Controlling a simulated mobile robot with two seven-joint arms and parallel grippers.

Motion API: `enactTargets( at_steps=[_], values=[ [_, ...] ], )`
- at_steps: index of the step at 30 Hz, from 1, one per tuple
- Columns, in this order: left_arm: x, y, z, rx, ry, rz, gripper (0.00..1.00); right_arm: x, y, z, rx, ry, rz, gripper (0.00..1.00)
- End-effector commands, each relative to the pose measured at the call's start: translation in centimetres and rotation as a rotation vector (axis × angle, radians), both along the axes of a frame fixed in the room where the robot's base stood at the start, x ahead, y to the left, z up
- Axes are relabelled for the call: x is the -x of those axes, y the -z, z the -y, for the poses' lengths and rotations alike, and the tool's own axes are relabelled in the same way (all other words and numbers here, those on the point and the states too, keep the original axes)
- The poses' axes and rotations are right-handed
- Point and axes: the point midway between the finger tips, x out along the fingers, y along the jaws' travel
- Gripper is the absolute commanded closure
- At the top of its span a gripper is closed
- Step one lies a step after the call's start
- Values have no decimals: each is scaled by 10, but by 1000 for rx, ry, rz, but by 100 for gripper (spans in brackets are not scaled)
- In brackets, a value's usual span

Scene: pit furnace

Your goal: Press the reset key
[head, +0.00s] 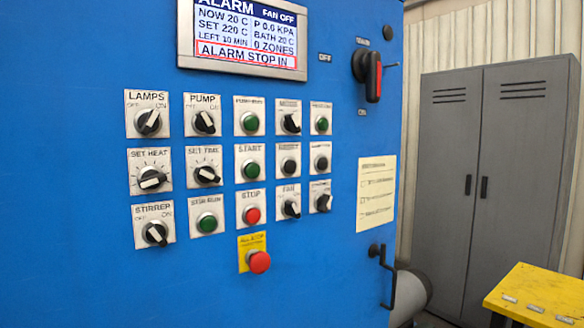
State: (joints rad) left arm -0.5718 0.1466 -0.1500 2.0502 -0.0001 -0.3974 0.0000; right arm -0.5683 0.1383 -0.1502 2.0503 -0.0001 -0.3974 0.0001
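The blue control panel (90,265) carries rows of labelled knobs and buttons. Two black buttons sit in the middle row, a left one (290,166) and a right one (321,163). Their labels are too small and blurred to tell which is the reset key. The display (247,38) above reads ALARM, FAN OFF and, in a red frame, ALARM STOP IN. A red mushroom button (259,262) on a yellow plate, seemingly marked ALL STOP, is below the rows. Neither of my grippers is in view.
Nearby are a green START button (252,169), a red STOP button (253,214) and several selector knobs. A red-and-black rotary switch (373,77) and a black handle (385,275) stick out at the panel's right. A grey cabinet (500,170) and yellow table (540,292) stand at right.

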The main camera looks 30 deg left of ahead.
Motion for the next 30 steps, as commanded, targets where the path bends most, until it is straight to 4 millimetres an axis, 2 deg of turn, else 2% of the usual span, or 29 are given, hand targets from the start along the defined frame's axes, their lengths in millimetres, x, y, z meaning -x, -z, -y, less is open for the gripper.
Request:
enactTargets(
  at_steps=[1, 2, 13, 30],
  values=[
    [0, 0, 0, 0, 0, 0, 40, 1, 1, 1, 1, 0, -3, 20],
    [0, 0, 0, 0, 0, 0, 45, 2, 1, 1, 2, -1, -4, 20],
    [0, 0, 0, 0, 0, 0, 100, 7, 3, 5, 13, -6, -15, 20],
    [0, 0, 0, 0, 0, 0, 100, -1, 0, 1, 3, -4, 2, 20]
  ],
)
